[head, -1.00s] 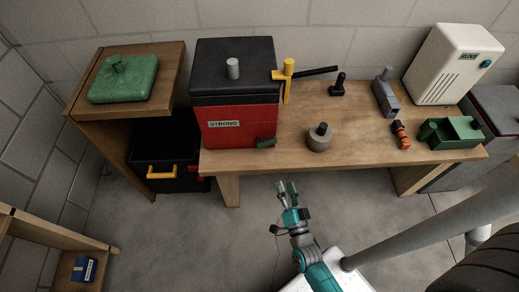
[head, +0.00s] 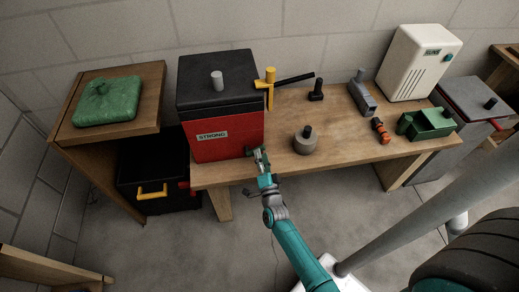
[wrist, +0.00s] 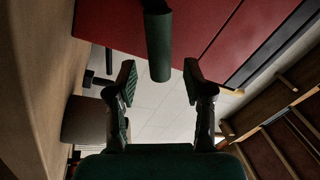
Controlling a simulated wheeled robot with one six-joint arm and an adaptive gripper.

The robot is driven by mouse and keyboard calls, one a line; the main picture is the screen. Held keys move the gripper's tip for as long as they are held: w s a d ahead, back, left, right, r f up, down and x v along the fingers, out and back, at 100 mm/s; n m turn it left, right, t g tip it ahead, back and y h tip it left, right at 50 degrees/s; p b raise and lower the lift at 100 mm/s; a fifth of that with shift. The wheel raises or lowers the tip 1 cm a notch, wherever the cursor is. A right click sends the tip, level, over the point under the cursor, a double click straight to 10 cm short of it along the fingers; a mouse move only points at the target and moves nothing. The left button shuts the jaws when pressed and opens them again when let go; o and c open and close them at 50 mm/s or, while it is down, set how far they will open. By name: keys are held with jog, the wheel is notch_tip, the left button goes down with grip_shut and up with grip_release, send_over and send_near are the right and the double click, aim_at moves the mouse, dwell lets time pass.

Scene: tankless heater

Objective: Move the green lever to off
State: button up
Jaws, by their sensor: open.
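The green lever (wrist: 158,46) is a dark green cylinder sticking out from the red front of the heater box in the wrist view. The red box (head: 222,140) has a black top and a STRONG label. It stands on the wooden bench in the head view. My gripper (head: 258,154) is at the lower right of the red front. In the wrist view my gripper (wrist: 159,72) is open, with one finger to each side of the lever's free end and gaps on both sides. In the head view my gripper largely hides the lever.
A black bin (head: 150,170) stands left of the bench. Floor in front is clear.

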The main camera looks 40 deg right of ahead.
jog(key=shift+x, duration=1.75)
grip_shut()
